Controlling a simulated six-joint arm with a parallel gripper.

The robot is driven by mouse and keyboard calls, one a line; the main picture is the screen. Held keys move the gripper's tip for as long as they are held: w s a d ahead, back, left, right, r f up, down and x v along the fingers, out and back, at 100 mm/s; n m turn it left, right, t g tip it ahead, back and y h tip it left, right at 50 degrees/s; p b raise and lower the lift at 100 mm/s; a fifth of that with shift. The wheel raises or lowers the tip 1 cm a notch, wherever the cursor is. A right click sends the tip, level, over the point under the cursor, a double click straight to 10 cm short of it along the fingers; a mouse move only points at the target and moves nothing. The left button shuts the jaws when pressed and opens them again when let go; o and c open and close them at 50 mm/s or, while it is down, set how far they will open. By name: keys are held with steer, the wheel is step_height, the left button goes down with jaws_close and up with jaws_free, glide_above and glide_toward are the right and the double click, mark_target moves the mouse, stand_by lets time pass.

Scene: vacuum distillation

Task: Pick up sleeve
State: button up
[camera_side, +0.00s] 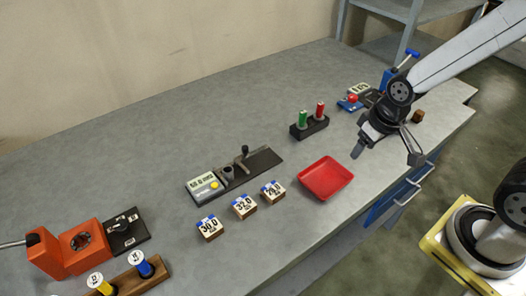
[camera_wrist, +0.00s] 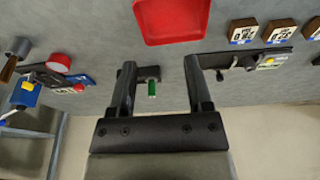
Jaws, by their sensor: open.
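I cannot tell for sure which one is the sleeve. My gripper (camera_side: 386,155) is open and empty, in front of and to the right of the holder in the side view. In the wrist view, my gripper (camera_wrist: 160,68) has its fingers spread wide. The green cylinder (camera_wrist: 152,88) shows in the gap between them, with part of the black holder (camera_wrist: 148,73).
A red tray (camera_side: 326,178) lies left of my gripper. Wooden number blocks (camera_side: 244,206) and a black device with a display (camera_side: 236,174) are further left. A small blue base with a red knob (camera_side: 351,101) stands behind the arm. An orange unit (camera_side: 72,248) is far left.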

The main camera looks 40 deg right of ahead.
steer(key=shift+c, duration=0.3)
steer(key=n+g, duration=0.3)
steer(key=n, duration=1.7)
glide_above(228, 169)
steer(key=f, duration=0.5)
steer(key=shift+s+d, duration=0.15)
steer(key=shift+d, duration=0.25)
steer(key=shift+a+f+n, duration=0.25)
steer(key=shift+a+n, duration=0.05)
steer(key=shift+a, duration=0.25)
steer(key=shift+d+f, duration=0.1)
steer(key=shift+f, duration=3.8)
